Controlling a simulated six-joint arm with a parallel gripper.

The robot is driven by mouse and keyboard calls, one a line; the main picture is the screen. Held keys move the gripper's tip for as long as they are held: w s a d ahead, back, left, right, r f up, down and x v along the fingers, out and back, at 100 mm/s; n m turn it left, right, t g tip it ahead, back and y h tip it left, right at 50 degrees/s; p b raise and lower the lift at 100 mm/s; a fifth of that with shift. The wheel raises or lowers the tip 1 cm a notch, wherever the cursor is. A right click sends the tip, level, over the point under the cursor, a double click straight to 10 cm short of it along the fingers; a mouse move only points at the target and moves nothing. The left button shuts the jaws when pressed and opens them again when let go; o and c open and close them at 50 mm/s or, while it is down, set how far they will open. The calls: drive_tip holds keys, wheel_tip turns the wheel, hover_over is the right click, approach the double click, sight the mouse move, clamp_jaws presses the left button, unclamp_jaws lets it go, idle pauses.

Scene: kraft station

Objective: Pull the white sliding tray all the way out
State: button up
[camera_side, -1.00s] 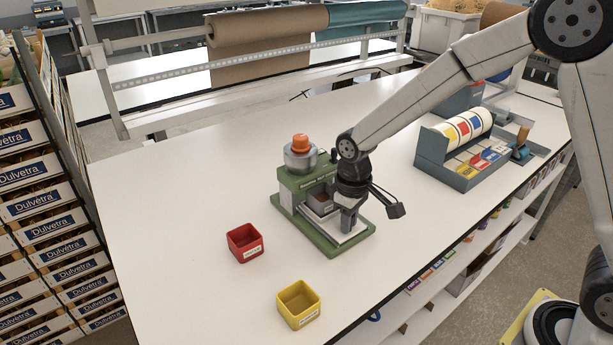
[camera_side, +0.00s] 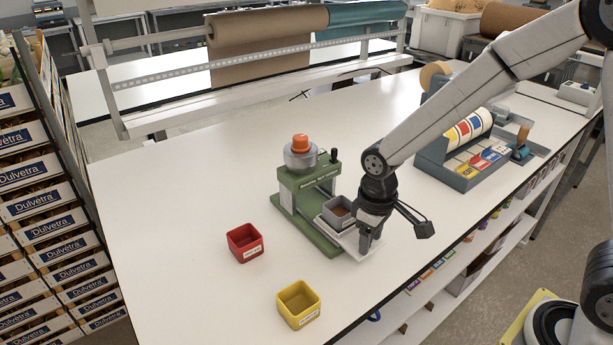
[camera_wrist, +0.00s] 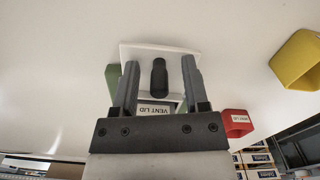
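The white sliding tray (camera_side: 350,240) sticks out from the front of the green press (camera_side: 298,187), toward the table's front edge. A grey box (camera_side: 338,214) with brown contents sits on the tray, clear of the press head. My gripper (camera_side: 368,242) is down at the tray's outer end. In the wrist view, my gripper's fingers (camera_wrist: 160,65) stand apart on either side of a black handle (camera_wrist: 159,78) on the tray, with a gap visible on each side. The side view does not show the handle.
A red bin (camera_side: 244,243) and a yellow bin (camera_side: 298,304) stand left of the press. The table's front edge is close to the tray.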

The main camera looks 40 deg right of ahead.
drive_tip(key=shift+w+r, duration=0.1)
drive_tip(key=shift+r, duration=0.05)
drive_tip(key=shift+r, duration=3.75)
drive_tip(key=shift+d, duration=0.1)
drive_tip(key=s+d+f+m+t, duration=0.1)
drive_tip(key=s+d+f, duration=0.1)
drive_tip(key=s+d+f+m, duration=0.1)
drive_tip(key=s+d+f, duration=0.1)
drive_tip(key=s+d+f+m+t, duration=0.1)
drive_tip(key=s+d+f, duration=0.1)
drive_tip(key=shift+s+d+t, duration=0.2)
drive_tip(key=shift+s+t, duration=0.1)
drive_tip(key=shift+s, duration=0.1)
